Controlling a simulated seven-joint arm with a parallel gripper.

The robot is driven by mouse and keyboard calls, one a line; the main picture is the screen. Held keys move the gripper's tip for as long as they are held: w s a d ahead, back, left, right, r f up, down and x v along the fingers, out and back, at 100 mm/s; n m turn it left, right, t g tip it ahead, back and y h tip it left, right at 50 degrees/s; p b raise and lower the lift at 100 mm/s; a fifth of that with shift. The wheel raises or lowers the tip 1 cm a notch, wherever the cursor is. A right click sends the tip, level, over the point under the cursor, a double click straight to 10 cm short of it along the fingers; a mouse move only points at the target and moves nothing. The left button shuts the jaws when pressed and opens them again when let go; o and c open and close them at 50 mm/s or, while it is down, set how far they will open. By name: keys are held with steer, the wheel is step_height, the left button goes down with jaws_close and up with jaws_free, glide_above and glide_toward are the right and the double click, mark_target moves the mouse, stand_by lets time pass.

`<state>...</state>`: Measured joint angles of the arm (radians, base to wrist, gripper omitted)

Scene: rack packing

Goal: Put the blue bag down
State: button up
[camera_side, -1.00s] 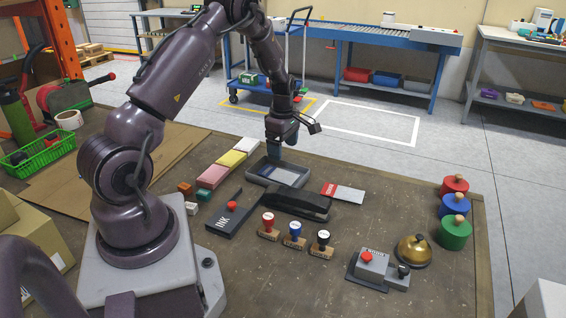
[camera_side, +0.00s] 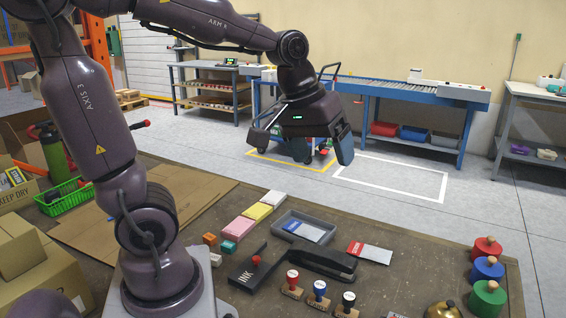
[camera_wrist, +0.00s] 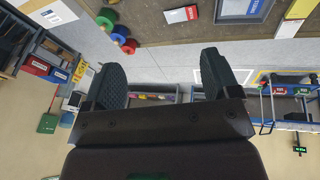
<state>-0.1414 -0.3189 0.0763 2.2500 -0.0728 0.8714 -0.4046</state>
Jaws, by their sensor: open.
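The blue bag, a flat white packet with a blue header (camera_side: 308,230), lies in a shallow grey tray (camera_side: 288,238) on the workbench. It also shows at the top of the wrist view (camera_wrist: 238,8), partly cut off. My gripper (camera_side: 322,157) is raised well above and beyond the bench's far edge, apart from the tray. Its two dark fingers are spread with nothing between them, as the wrist view also shows (camera_wrist: 162,65).
A red-headed packet (camera_side: 369,252) lies right of the tray, and a black stapler-like tool (camera_side: 325,264) in front. Red, blue and green knobbed cylinders (camera_side: 487,270) stand at the right edge. A blue conveyor table (camera_side: 420,92) stands behind.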

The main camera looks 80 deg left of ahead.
steer(key=s+d+m+t, duration=0.1)
steer(key=s+d+m, duration=0.4)
steer(key=s+m, duration=0.2)
steer(key=shift+s+r+m+t, duration=0.3)
steer(key=shift+s+r, duration=0.1)
steer(key=shift+s, duration=0.05)
stand_by(1.3)
